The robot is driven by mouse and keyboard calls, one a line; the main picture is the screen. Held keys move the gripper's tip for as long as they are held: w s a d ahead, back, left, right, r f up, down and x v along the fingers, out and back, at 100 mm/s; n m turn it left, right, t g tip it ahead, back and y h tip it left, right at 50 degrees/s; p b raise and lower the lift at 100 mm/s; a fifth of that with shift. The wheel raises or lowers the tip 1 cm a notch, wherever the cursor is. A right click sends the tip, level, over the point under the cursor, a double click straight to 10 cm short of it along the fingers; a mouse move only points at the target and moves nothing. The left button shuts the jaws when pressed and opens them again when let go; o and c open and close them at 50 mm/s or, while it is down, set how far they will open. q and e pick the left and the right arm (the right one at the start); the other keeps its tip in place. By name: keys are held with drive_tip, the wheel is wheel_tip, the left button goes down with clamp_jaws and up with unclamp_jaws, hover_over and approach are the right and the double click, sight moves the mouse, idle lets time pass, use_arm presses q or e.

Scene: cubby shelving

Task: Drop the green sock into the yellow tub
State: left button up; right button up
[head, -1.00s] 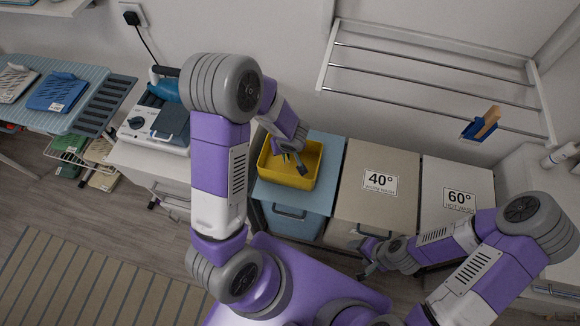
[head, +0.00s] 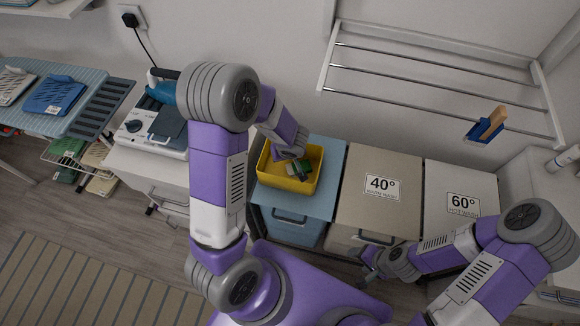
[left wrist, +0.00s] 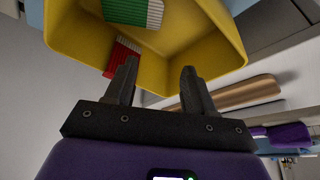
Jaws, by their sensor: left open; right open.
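The green sock (head: 300,168) lies inside the yellow tub (head: 287,186). In the left wrist view the green sock (left wrist: 132,12), ribbed with a white edge, rests in the yellow tub (left wrist: 215,30). A red ribbed piece with a white edge (left wrist: 122,56) shows close by; I cannot tell if it is a separate thing. My left gripper (left wrist: 158,82) is open, with nothing between its fingers, close to the tub. In the head view its fingertips are hard to make out. My right gripper (head: 369,271) is open and empty, low in front of the bins.
The tub stands on a blue-lidded bin (head: 325,165). To the right are a beige 40° bin (head: 375,210) and a white 60° bin (head: 440,180). A wall rack (head: 435,75) holds a blue item with a wooden part (head: 485,127). An iron (head: 165,90) stands at left.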

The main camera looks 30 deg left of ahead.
use_arm(q)
drive_tip(key=shift+r, duration=0.1)
drive_tip(key=p+v, duration=0.4)
drive_tip(key=v, duration=0.3)
drive_tip(key=shift+r+p, duration=0.25)
drive_tip(key=shift+p, duration=0.05)
drive_tip(key=shift+d, duration=0.1)
drive_tip(key=shift+s+f, duration=0.1)
